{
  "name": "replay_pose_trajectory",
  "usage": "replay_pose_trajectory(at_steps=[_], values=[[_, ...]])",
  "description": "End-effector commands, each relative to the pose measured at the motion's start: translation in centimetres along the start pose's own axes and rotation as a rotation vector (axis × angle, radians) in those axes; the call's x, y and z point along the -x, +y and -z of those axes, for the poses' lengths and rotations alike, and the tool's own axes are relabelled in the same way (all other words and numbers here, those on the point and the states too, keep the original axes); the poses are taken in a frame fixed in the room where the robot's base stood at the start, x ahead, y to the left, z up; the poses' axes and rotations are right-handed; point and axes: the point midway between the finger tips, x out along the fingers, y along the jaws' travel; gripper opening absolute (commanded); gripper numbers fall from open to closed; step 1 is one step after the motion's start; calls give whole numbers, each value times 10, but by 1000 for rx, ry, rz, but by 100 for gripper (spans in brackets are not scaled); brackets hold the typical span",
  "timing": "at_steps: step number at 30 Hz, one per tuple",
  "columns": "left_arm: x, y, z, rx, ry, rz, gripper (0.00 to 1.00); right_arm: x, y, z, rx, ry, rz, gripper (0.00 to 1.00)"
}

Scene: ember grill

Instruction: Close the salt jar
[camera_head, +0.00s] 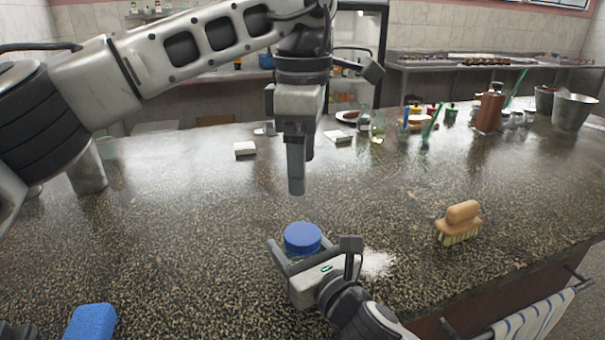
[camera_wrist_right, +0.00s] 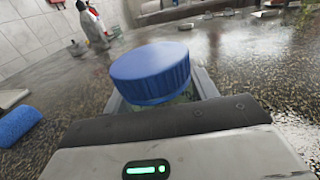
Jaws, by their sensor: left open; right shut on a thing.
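The salt jar (camera_wrist_right: 140,107) stands in front of my right gripper, with its blue lid (camera_head: 302,238) on top. In the right wrist view the blue lid (camera_wrist_right: 151,72) looks large and appears slightly tilted. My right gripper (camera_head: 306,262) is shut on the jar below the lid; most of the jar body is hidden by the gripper. My left gripper (camera_head: 297,180) points down above and just behind the lid, apart from it, open and empty.
White spilled grains (camera_head: 378,264) lie right of the right gripper. A wooden brush (camera_head: 459,222) stands farther right, and a blue sponge (camera_head: 91,322) lies at the front left. Bottles, jars and a metal bucket (camera_head: 573,111) stand at the back right.

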Motion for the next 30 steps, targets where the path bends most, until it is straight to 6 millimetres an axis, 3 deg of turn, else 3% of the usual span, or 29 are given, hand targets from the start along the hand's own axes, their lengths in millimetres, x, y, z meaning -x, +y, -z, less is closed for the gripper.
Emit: replay_pose_trajectory(at_steps=[7, 8, 10, 22, 26, 30], values=[[1, 0, 0, 0, 0, 0, 78, 0, 0, 1, -1, 2, 0, 0], [1, 0, 0, 0, 0, 0, 78, 0, 0, 1, -1, 2, 0, 63], [0, 0, 0, 0, 0, 0, 78, 0, 0, 1, -1, 2, 0, 83], [0, 0, 0, 0, 0, 0, 78, 8, 0, 1, 1, 2, 0, 83], [-1, 0, 0, 0, 0, 0, 78, 28, 0, 2, 2, 3, 0, 83], [-3, 0, 0, 0, 0, 0, 78, 62, 0, 3, 0, 4, -1, 83]])
